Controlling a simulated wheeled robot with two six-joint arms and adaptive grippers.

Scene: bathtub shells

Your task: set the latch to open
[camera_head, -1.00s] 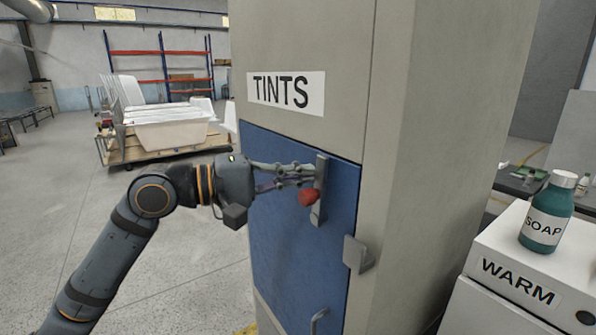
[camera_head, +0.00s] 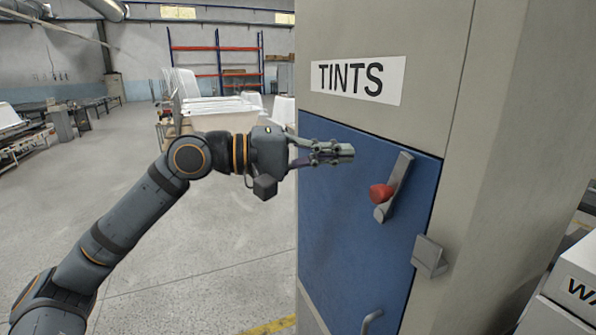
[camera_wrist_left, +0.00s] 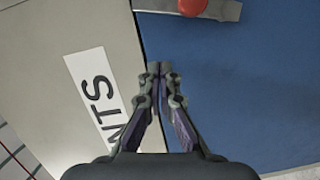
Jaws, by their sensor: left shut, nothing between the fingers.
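The latch (camera_head: 399,176) is a grey bar with a red knob (camera_head: 380,193) on a blue cabinet door (camera_head: 335,225). In the left wrist view the shut fingertips (camera_wrist_left: 160,70) point at the door's top edge. The knob (camera_wrist_left: 192,6) and part of the bar (camera_wrist_left: 228,10) show at that view's top edge. My right gripper is out of view.
A "TINTS" label (camera_head: 358,80) is above the door. A grey bracket (camera_head: 430,256) sits right of the door, below the latch, and a handle (camera_head: 372,318) is lower down. White tubs (camera_head: 225,108) stand behind my arm.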

